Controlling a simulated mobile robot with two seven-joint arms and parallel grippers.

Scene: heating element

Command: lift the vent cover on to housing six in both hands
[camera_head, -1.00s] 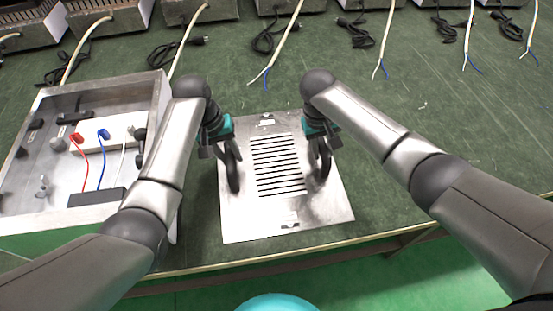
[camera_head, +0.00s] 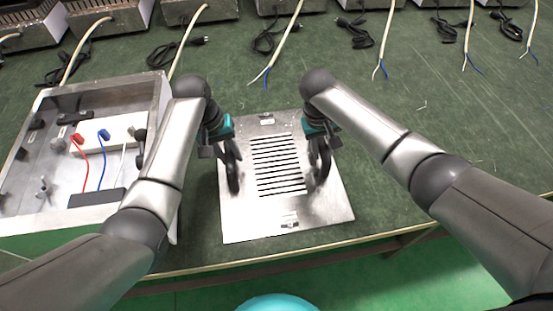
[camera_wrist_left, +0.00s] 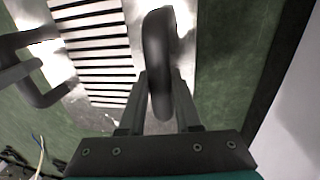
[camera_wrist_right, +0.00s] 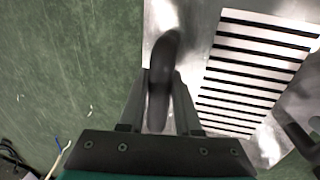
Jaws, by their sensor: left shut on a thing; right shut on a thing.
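The vent cover (camera_head: 275,215) is a flat silver plate with a row of dark slots and two black handles. It lies flat on the green table, or very close to it; I cannot tell if there is a gap. My left gripper (camera_head: 228,158) is shut on the left handle (camera_wrist_left: 160,60). My right gripper (camera_head: 318,148) is shut on the right handle (camera_wrist_right: 160,85). The open housing (camera_head: 165,100) stands left of the cover, with red, blue and white wires on a white block inside. Its number does not show. My left arm hides part of its right side.
Several closed housings (camera_head: 112,14) stand along the back with pale cables and black plugged cords (camera_head: 180,48) in front.

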